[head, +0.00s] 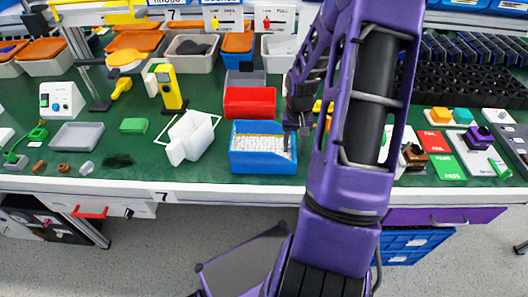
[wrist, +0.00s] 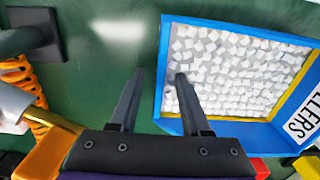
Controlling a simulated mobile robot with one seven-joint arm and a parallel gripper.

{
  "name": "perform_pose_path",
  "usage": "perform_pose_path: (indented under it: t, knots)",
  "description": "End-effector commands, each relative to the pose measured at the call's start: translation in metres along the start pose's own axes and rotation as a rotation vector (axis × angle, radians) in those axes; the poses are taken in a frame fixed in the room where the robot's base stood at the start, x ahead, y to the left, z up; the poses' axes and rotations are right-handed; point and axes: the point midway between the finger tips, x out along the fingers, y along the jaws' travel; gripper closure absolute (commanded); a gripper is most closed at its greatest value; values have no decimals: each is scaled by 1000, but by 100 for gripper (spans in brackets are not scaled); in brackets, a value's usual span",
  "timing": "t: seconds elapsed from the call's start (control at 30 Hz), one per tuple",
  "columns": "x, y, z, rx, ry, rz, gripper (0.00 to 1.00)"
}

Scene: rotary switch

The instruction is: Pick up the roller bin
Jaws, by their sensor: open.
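The roller bin (head: 263,166) is a blue open bin full of small white pieces, standing near the front edge of the green bench in the head view. In the wrist view the bin (wrist: 228,128) fills the right side, with a label ending in "LLERS" on its right wall. My gripper (wrist: 159,75) is open and points down at the bin's left wall in that view. One finger is outside the wall and the other shows over the bin's inside. In the head view my gripper (head: 298,128) is at the bin's right side, partly hidden by my arm. Contact cannot be told.
A red bin (head: 250,102) stands behind the roller bin. A white holder (head: 190,138) stands to its left. An orange coiled cord (wrist: 22,75) and a dark post base (wrist: 38,35) are left of my gripper in the wrist view. Green bench surface between them is clear.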

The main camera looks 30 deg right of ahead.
Motion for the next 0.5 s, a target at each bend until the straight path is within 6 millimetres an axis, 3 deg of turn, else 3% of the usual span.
perform_pose_path:
  t: [0.3, 0.5]
  knots:
    - [5, 0, 0, 1, 0, 0, 54]
    - [5, 0, 0, 1, 0, 0, 90]
